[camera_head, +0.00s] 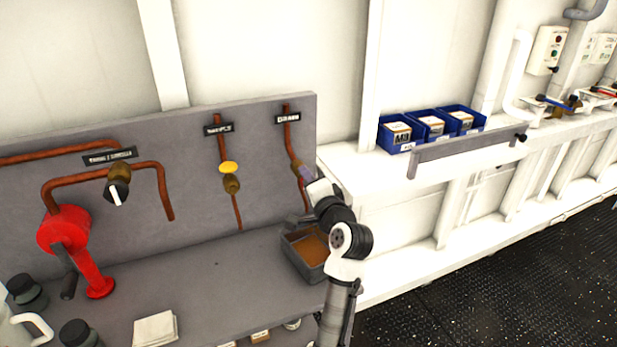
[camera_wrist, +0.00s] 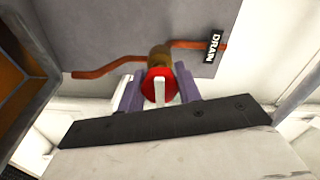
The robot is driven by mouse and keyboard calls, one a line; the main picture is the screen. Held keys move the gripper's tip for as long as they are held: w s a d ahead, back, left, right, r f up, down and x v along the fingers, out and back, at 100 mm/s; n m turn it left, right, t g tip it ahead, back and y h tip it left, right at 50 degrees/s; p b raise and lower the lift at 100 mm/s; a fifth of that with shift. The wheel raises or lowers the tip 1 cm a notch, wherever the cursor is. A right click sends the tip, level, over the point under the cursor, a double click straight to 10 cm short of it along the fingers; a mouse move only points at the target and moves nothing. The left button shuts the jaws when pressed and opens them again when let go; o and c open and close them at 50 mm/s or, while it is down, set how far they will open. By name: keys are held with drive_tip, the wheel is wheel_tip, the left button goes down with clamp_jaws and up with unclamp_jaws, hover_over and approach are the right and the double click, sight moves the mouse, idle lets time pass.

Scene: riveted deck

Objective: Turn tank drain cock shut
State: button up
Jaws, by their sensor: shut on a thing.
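The drain cock (camera_wrist: 149,86) shows in the wrist view as a round red knob with a white bar, on a brass body (camera_wrist: 160,57) in a copper pipe. The white bar stands roughly across the line of the pipe. A black label reading DRAIN (camera_wrist: 214,46) is beside it. My gripper (camera_wrist: 158,92) has its purple fingers on both sides of the knob and is shut on it. In the head view my gripper (camera_head: 304,173) is at the right-hand pipe (camera_head: 288,135) under its label (camera_head: 288,118), covering most of the cock.
An open grey tray (camera_head: 287,250) with a brown inside lies below my gripper. A yellow-handled valve (camera_head: 229,168), a black-knobbed valve (camera_head: 118,190) and a red hand pump (camera_head: 92,270) are to the left. Blue bins (camera_head: 397,146) stand on the white ledge at right.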

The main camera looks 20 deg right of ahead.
drive_tip(key=shift+m, duration=0.6)
drive_tip(key=o, duration=1)
drive_tip(key=shift+s, duration=0.1)
drive_tip(key=s+b, duration=0.4)
drive_tip(key=s, duration=0.9)
drive_tip(key=shift+s+d, duration=0.25)
drive_tip(key=shift+s, duration=0.1)
